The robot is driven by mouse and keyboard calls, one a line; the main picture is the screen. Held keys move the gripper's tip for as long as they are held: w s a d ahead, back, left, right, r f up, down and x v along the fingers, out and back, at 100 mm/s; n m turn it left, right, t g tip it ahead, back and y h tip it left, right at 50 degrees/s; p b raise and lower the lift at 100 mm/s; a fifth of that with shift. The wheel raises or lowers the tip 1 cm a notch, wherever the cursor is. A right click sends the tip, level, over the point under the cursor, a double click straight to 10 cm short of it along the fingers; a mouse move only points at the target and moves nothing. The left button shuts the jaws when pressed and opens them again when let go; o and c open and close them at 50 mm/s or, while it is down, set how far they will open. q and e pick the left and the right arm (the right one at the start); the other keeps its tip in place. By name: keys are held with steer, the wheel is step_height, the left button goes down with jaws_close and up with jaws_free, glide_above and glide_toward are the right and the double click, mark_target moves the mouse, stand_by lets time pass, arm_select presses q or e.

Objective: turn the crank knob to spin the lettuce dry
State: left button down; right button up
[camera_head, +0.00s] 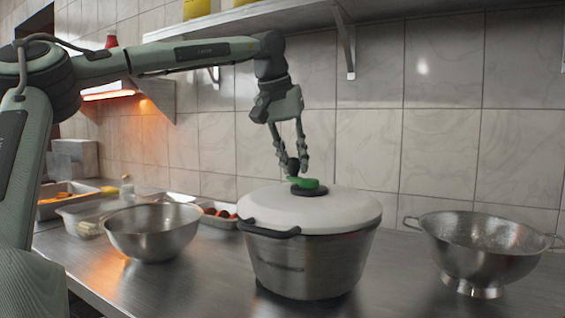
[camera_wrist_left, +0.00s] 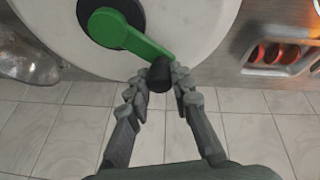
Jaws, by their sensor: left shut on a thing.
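The salad spinner (camera_head: 305,264) stands on the steel counter, a metal bowl with a white lid (camera_head: 345,205). On the lid's middle sits a green crank (camera_head: 308,183) on a dark round hub; the green crank arm (camera_wrist_left: 148,44) also shows in the left wrist view. The black knob (camera_wrist_left: 160,72) is at the outer end of the crank arm. My left gripper (camera_head: 294,168) reaches down from above, and its fingers are shut on the knob, one on each side. My right gripper is not in view. The lettuce is hidden under the lid.
A steel mixing bowl (camera_head: 152,243) stands left of the spinner. A steel colander (camera_head: 484,258) stands to the right. A tray with red items (camera_head: 219,213) is behind the bowl. A wall shelf (camera_head: 290,22) runs above. Bare counter lies between spinner and colander.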

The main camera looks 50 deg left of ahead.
arm_select(q)
steer(key=shift+w+d+r, duration=0.1)
steer(key=shift+w, duration=0.3)
steer(key=c, duration=1.3)
jaws_free()
steer(key=v, duration=1.2)
